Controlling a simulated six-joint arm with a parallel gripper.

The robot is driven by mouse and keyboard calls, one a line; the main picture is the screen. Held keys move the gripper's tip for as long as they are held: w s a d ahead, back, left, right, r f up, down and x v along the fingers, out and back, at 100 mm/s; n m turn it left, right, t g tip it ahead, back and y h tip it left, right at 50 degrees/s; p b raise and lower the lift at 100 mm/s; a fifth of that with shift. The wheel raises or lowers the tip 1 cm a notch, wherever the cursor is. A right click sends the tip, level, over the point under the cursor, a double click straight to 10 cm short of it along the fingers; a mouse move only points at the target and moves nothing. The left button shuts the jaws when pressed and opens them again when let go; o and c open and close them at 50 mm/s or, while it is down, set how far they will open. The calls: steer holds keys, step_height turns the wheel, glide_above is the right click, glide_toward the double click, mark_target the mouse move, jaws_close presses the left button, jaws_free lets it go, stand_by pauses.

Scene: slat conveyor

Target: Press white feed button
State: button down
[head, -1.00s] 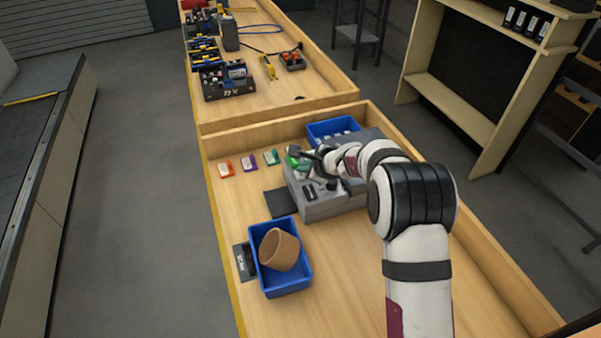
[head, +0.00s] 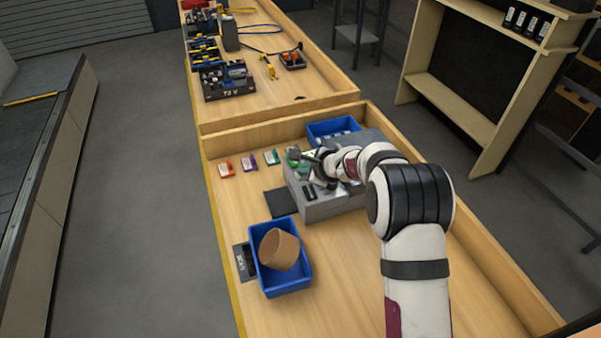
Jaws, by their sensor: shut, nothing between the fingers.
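A grey machine (head: 330,205) stands on the wooden bench, with dark parts and a green part (head: 293,154) on its top at the far left corner. My gripper (head: 306,156) is over the top of this machine, close to the green part, and is shut with nothing in it. I cannot make out the white feed button; my gripper and wrist cover part of the machine's top. Whether the fingertips touch the machine is too small to tell.
Another blue bin (head: 322,131) is behind the machine. Small orange, purple and green packs (head: 249,163) lie along the back left. The bench (head: 345,285) is clear at the front right.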

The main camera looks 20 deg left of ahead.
mark_target(304, 177)
steer(key=shift+r, duration=0.85)
steer(key=shift+r, duration=2.5)
steer(key=s+d+r+n+g+h, duration=0.1)
steer(key=s+d+r+n, duration=0.3)
steer(key=s+d+r, duration=0.5)
steer(key=s+d+f+n+g+h, duration=0.1)
steer(key=s+d+n+g+h, duration=0.1)
steer(key=s+d, duration=0.9)
steer(key=s+d+f+n+g+h, duration=0.2)
steer(key=s+d, duration=0.9)
steer(key=s, duration=0.7)
steer(key=shift+s+n+h, duration=0.3)
steer(key=shift+n+h, duration=0.2)
steer(key=shift+n, duration=0.5)
